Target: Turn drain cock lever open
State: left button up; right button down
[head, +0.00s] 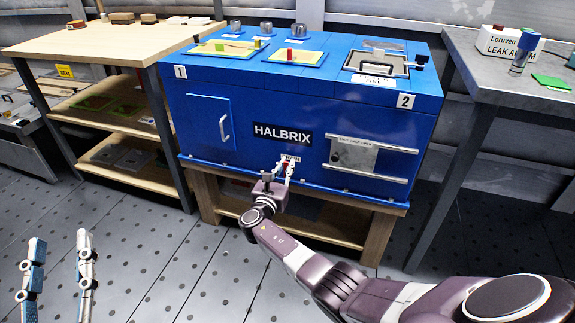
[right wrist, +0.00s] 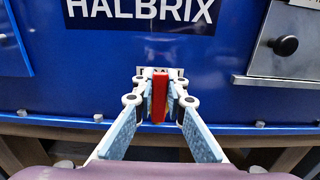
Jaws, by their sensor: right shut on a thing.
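The drain cock lever (right wrist: 159,98) is a red bar low on the front of the blue HALBRIX machine (head: 230,165), under the name plate. In the right wrist view it hangs straight down below a small white label (right wrist: 146,72), which it partly hides. My right gripper (head: 286,166) is at the lever, its fingers shut on both sides of it. It also shows in the right wrist view (right wrist: 160,108). In the head view the fingers hide most of the lever. My left gripper (head: 58,255) is at the lower left, with its fingers apart and empty, far from the machine.
The machine stands on a wooden stand (head: 375,226). A wooden shelf table (head: 112,47) stands at the left and a grey metal table (head: 470,66) at the right. A handled door (head: 210,121) and a silver plate (head: 352,157) flank the name plate. The floor in front is clear.

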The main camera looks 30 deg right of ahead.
dwell(0.4)
jog(key=c, duration=1.9)
grip_release()
jog(key=shift+c, duration=0.2)
jog(key=v, duration=1.2)
jog(key=shift+f, duration=0.1)
